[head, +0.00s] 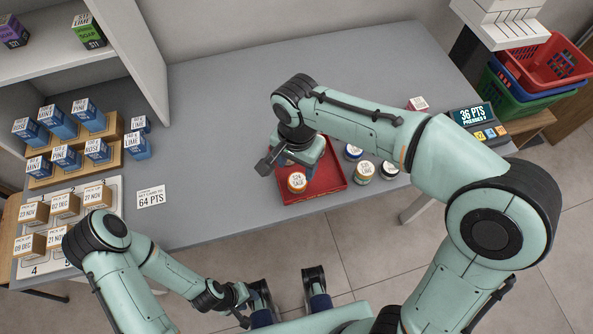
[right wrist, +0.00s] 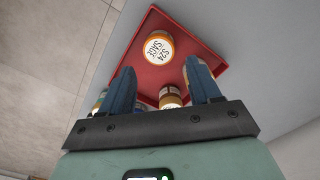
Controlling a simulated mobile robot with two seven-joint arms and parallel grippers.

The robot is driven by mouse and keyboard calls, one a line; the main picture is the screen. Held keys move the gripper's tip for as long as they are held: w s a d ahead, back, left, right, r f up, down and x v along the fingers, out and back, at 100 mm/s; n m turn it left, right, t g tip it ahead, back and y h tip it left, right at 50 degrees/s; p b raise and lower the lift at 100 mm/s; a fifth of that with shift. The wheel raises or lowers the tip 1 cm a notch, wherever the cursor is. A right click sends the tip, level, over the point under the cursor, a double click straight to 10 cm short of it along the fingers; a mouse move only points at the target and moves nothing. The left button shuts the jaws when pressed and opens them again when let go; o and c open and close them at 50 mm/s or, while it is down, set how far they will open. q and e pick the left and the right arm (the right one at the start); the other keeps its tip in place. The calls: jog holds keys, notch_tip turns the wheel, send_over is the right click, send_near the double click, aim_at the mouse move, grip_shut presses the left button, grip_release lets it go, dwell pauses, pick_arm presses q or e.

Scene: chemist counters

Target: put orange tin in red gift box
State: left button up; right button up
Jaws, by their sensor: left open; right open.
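The orange-banded tin (head: 297,182) with a white "SAGE" label stands inside the open red box (head: 322,188), near its front left. The same tin shows in the right wrist view (right wrist: 158,48), on the red floor of the box (right wrist: 143,75). My right gripper (right wrist: 160,85) is open above the box, its fingers pointing toward it and apart from the labelled tin. The right arm hides the back of the box in the head view. A second orange-rimmed tin (right wrist: 170,98) shows between the fingers, partly hidden. My left gripper (head: 243,303) is open and empty in front of the counter.
Several tins (head: 363,171) stand right of the red box. A small red item (head: 418,104) and a points display (head: 473,115) are further right. Blue boxes (head: 66,158) and a tray of tan boxes (head: 66,205) fill the left.

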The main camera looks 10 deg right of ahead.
notch_tip(320, 180, up, 4)
jog(key=shift+r+p, duration=0.1)
jog(key=shift+p, duration=0.2)
jog(key=shift+s, duration=0.1)
dwell(0.4)
